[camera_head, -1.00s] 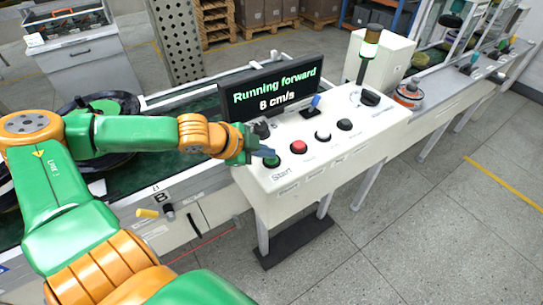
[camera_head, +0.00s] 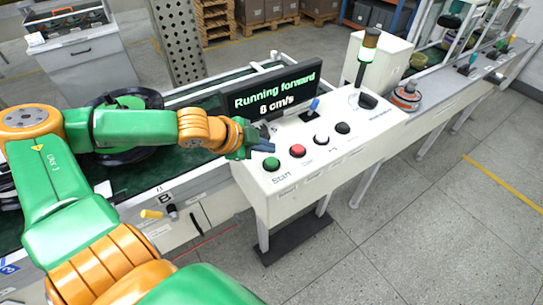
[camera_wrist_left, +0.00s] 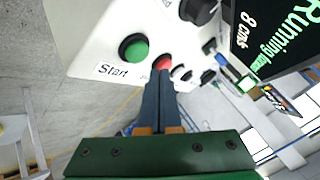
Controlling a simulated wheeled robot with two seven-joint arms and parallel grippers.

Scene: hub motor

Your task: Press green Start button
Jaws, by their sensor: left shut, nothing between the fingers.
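The green Start button (camera_head: 271,164) sits at the near left end of the white control panel (camera_head: 300,178). It also shows in the left wrist view (camera_wrist_left: 134,48), above its "Start" label. My left gripper (camera_head: 262,142) is shut and empty. In the head view it is above and behind the green button, apart from it. In the left wrist view the closed fingertips (camera_wrist_left: 162,75) appear just below the red button (camera_wrist_left: 163,62), to the right of the green one. My right gripper is not in view.
A red button (camera_head: 297,151), a white button (camera_head: 321,140) and a black button (camera_head: 343,128) line the panel. The display (camera_head: 272,92) behind them reads "Running forward 8 cm/s". A signal lamp (camera_head: 368,48) stands further right. A conveyor runs behind the panel.

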